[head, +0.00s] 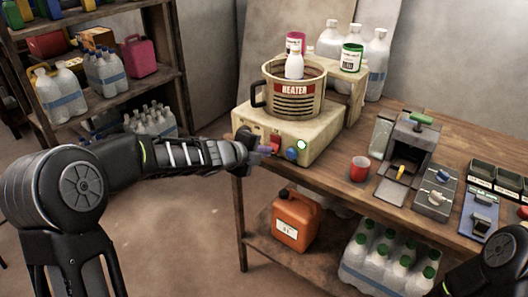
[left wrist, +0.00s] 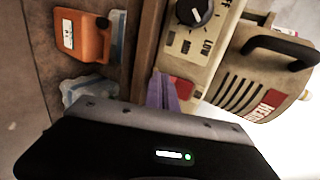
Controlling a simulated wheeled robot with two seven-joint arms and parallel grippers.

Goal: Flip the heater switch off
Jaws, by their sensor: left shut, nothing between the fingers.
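The heater (head: 283,131) is a cream box on the table with a pot labelled HEATER (head: 294,90) on top. On its front are a dark dial, a red switch (head: 275,141), a blue knob (head: 291,154) and a green lit lamp (head: 301,145). My left gripper (head: 267,150) is shut and empty, its purple fingertips at the front by the red switch. In the left wrist view the fingertips (left wrist: 163,92) lie beside the red switch (left wrist: 183,90), which they partly hide. I cannot tell whether they touch, or the switch's position. My right gripper is not in view; only its arm shows.
A white bottle (head: 294,65) stands in the pot. An orange canister (head: 296,219) and several bottles stand on the lower shelf. A shelf rack stands back left.

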